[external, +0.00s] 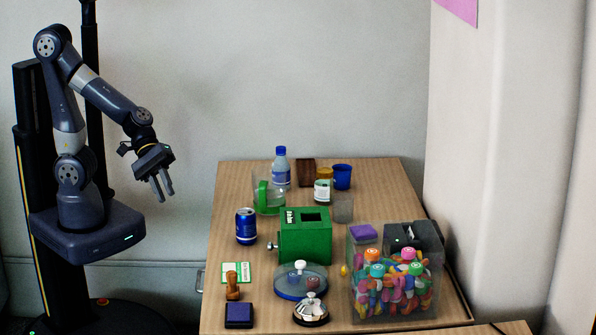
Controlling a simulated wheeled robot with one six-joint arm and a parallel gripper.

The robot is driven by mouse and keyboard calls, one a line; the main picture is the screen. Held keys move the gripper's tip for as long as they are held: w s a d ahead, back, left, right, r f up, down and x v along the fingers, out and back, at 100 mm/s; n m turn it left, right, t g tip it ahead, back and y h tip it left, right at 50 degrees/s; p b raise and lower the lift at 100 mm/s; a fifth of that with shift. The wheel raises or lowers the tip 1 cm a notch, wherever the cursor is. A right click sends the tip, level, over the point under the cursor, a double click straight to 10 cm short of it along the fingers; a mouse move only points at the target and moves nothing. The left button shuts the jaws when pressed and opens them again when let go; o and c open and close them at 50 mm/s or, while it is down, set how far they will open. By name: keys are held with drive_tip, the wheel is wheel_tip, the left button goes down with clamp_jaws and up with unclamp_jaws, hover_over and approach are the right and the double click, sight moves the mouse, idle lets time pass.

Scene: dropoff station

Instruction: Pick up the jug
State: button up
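The jug (266,198) is a clear vessel with a green handle. It stands upright at the back left of the wooden table, in front of a water bottle. My gripper (163,191) hangs in the air left of the table, well apart from the jug. Its fingers point down and stand slightly apart with nothing between them.
A water bottle (281,170) stands close behind the jug. A blue can (246,227) and a green box (305,240) stand in front of it. A jar (323,191), a clear cup (343,209) and a blue cup (342,177) are to its right. The table's (230,185) back left is bare.

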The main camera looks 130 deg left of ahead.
drive_tip(key=w+a+f+n+t+y+b, duration=0.1)
drive_tip(key=a+f+n+t+y+b, duration=0.25)
drive_tip(key=a+n, duration=0.75)
drive_tip(key=n+y+b, duration=0.3)
drive_tip(key=n+y, duration=0.2)
drive_tip(key=n, duration=0.2)
approach(268, 192)
drive_tip(key=d, duration=0.4)
drive_tip(key=shift+g, duration=0.55)
drive_tip(key=b+x, duration=0.1)
drive_tip(key=x, duration=0.9)
drive_tip(key=shift+c, duration=0.2)
clamp_jaws()
drive_tip(key=shift+r, duration=0.1)
